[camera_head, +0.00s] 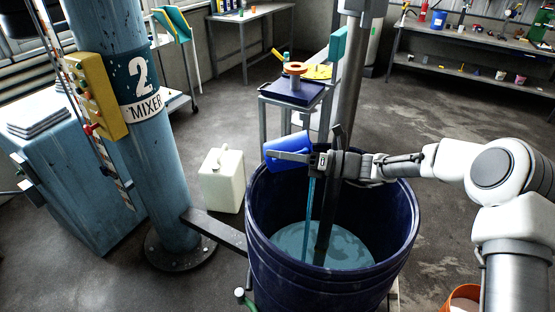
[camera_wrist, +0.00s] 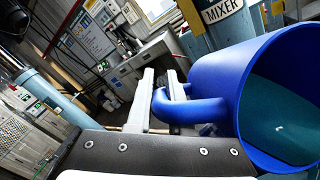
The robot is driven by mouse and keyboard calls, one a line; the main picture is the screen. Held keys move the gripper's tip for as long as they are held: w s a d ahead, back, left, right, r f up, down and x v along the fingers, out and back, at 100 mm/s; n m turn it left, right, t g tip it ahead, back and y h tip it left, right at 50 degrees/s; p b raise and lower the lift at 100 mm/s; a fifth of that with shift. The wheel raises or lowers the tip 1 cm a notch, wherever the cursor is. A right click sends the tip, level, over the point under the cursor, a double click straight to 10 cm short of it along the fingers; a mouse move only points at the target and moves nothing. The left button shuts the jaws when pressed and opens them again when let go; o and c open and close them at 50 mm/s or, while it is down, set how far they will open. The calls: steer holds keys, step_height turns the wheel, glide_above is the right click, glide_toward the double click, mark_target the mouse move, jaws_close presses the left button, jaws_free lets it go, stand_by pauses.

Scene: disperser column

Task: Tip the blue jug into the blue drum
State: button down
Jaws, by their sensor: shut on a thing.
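My gripper (camera_head: 318,160) is shut on the handle of the blue jug (camera_head: 288,150) above the far left rim of the blue drum (camera_head: 332,283). The jug is tilted, and a thin blue-teal stream (camera_head: 309,205) falls from it into the drum. Teal liquid (camera_head: 340,248) lies in the bottom of the drum. In the wrist view the jug (camera_wrist: 215,85) is tipped with its mouth to the right, and teal liquid shows inside. The gripper fingers (camera_wrist: 160,105) are at its handle.
The mixer shaft (camera_head: 334,190) stands down inside the drum near my gripper. A blue column (camera_head: 160,190) with a yellow control box (camera_head: 95,95) rises at left. A white canister (camera_head: 222,180) stands left of the drum. A small stand (camera_head: 290,98) is behind it.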

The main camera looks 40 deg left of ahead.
steer(key=shift+w+d+y+b, duration=0.15)
steer(key=shift+d+y+b, duration=0.05)
steer(key=shift+y+b, duration=0.6)
steer(key=y+b, duration=0.1)
steer(key=m+y+b, duration=0.1)
steer(key=shift+w+d+g+y, duration=0.2)
steer(key=shift+d+g+y, duration=0.1)
steer(key=shift+g, duration=0.1)
steer(key=shift+f+m+y+b, duration=0.15)
steer(key=shift+m+y+b, duration=0.45)
steer(key=shift+y+b, duration=0.3)
steer(key=shift+y, duration=0.4)
steer(key=shift+m+b, duration=0.3)
